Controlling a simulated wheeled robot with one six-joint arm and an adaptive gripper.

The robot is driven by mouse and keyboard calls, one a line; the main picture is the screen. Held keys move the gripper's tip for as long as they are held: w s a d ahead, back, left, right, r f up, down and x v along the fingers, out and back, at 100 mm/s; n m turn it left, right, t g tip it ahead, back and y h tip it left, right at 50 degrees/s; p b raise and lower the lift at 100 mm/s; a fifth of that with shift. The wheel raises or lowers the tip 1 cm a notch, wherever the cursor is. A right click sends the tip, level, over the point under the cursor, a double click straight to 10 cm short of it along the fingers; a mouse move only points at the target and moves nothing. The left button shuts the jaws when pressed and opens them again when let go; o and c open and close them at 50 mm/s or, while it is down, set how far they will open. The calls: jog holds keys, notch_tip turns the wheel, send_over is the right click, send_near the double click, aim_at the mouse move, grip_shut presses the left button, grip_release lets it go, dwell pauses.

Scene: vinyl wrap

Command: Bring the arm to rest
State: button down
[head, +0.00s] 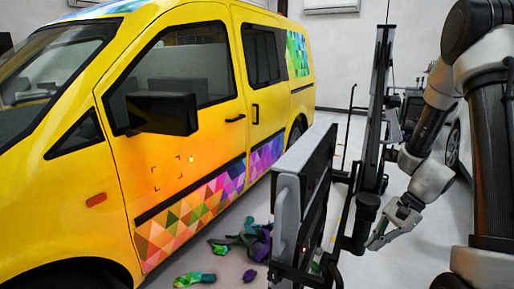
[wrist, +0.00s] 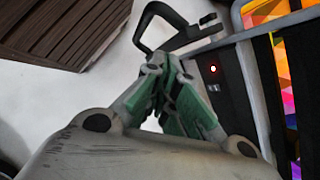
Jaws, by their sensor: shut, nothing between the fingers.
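My gripper (head: 377,243) hangs at the right of the head view, below my folded arm. It points down and to the left. Its fingers are together and hold nothing. The wrist view shows the gripper (wrist: 164,62) from behind, with green pads on its fingers. It is beside a dark stand with a screen, apart from the yellow van (head: 190,100).
The van fills the left side and carries a coloured triangle wrap. Crumpled coloured wrap scraps (head: 255,240) lie on the floor by it. A dark slatted box (wrist: 65,30) shows at the upper left of the wrist view. Pale floor lies between.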

jog(key=s+r+n+t+h, duration=0.1)
jog(key=s+r+n, duration=0.3)
jog(key=r, duration=0.4)
jog(key=s+d+r+n+t+h, duration=0.1)
jog(key=s+r+n+t+h, duration=0.1)
jog(key=s+r, duration=0.4)
jog(key=s+d+r+n+t+h, duration=0.1)
jog(key=s+r+n+h, duration=0.3)
jog(key=r, duration=0.7)
jog(key=s+n+t, duration=0.1)
jog(key=n, duration=0.1)
jog(key=shift+d+n, duration=0.2)
jog(key=shift+n, duration=0.1)
jog(key=shift+s, duration=0.1)
